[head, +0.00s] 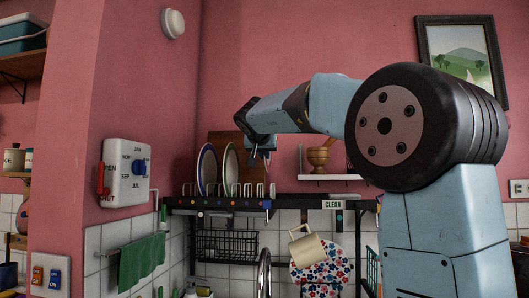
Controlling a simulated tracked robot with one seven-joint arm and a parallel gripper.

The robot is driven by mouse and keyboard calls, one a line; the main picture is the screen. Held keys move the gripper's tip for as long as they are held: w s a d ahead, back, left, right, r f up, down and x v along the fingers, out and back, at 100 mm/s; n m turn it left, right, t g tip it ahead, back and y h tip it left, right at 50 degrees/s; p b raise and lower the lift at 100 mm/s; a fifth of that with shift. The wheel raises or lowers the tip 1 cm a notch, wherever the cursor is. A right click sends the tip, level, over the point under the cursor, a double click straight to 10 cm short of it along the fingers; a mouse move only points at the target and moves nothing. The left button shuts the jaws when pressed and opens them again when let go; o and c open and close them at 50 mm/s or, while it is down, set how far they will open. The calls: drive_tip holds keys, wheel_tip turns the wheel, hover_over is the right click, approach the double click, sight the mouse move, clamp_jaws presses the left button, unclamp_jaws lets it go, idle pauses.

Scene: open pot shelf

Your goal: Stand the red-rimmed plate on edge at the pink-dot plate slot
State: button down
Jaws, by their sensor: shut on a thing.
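Two white plates stand on edge on the black rack shelf. The left plate (207,170) has a dark bluish or greenish rim. My gripper (261,160) points down just to the right of that plate, above the rack wires. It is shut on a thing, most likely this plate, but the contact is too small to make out. Coloured dots run along the shelf's front edge (222,204); I cannot tell surely which is pink.
White wire dividers (252,190) stand along the shelf right of the plates. A brown board (223,140) is behind the plates. A wire basket (225,245), a cream mug (306,246) and a tap (264,272) are below. A mortar (319,160) stands on a small shelf to the right.

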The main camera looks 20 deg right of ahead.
drive_tip(key=shift+f, duration=4.7)
drive_tip(key=shift+f, duration=0.4)
drive_tip(key=c, duration=1.1)
unclamp_jaws()
drive_tip(key=shift+d, duration=0.15)
drive_tip(key=shift+c, duration=0.2)
drive_tip(key=shift+s, duration=0.1)
drive_tip(key=v, duration=1.3)
drive_tip(key=shift+s+a, duration=0.2)
drive_tip(key=shift+a, duration=0.3)
drive_tip(key=shift+r, duration=0.15)
